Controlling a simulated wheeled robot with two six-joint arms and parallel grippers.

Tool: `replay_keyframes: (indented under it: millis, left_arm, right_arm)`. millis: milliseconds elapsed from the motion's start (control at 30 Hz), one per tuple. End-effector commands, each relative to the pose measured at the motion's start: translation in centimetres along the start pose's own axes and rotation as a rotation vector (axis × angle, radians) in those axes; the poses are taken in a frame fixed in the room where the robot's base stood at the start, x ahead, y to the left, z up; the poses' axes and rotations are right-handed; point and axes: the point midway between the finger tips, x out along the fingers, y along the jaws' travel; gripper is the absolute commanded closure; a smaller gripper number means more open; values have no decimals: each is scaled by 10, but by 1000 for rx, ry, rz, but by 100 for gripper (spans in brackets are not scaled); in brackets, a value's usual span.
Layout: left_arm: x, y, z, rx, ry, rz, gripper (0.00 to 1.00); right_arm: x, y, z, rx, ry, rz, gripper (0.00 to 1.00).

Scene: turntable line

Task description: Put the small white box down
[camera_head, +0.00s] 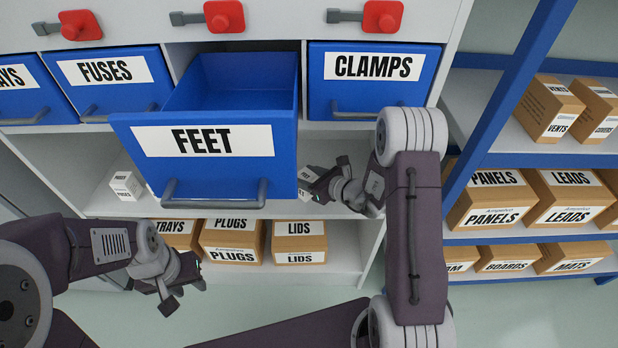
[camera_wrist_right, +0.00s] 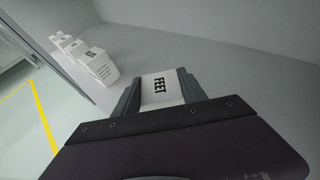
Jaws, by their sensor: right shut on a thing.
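The small white box, labelled FEET, shows between the fingers in the right wrist view (camera_wrist_right: 163,90). My right gripper (camera_wrist_right: 160,95) is shut on it. In the head view the right gripper (camera_head: 318,187) reaches into the open shelf bay below the drawers, just right of the pulled-out FEET drawer (camera_head: 285,145). The box (camera_head: 308,173) is partly hidden there by the gripper and drawer. I cannot tell whether it touches the shelf. My left gripper (camera_head: 184,291) is low at the left, in front of the lower shelf, open and empty.
Several white boxes (camera_wrist_right: 102,68) stand in a row at the left in the wrist view. A white FUSES box (camera_head: 125,185) stands on the shelf at left. The CLAMPS drawer (camera_head: 345,95) is closed. Brown LIDS boxes (camera_head: 299,243) are below. Shelf surface around the held box looks clear.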

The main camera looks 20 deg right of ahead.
Motion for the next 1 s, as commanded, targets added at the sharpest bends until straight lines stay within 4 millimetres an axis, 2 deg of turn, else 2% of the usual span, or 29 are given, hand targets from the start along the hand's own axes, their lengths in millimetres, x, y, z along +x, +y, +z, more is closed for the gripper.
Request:
replay_keyframes:
  millis: [67,400,433,500,867,1000]
  left_arm:
    - [2,0,0,0,2,0,64]
    - [5,0,0,0,2,0,64]
    - [5,0,0,0,2,0,64]
    - [4,0,0,0,2,0,64]
    - [-1,0,-1,0,2,0,64]
    - [-4,0,-1,0,2,0,64]
  right_arm:
    - [1,5,-2,0,-2,-2,98]
    - [2,5,-5,0,-2,-4,98]
    - [2,5,-5,1,-1,-4,48]
    - [1,5,-4,1,-1,-4,29]
    - [-1,5,1,0,-2,-4,29]
    - [-20,3,0,3,-1,-7,29]
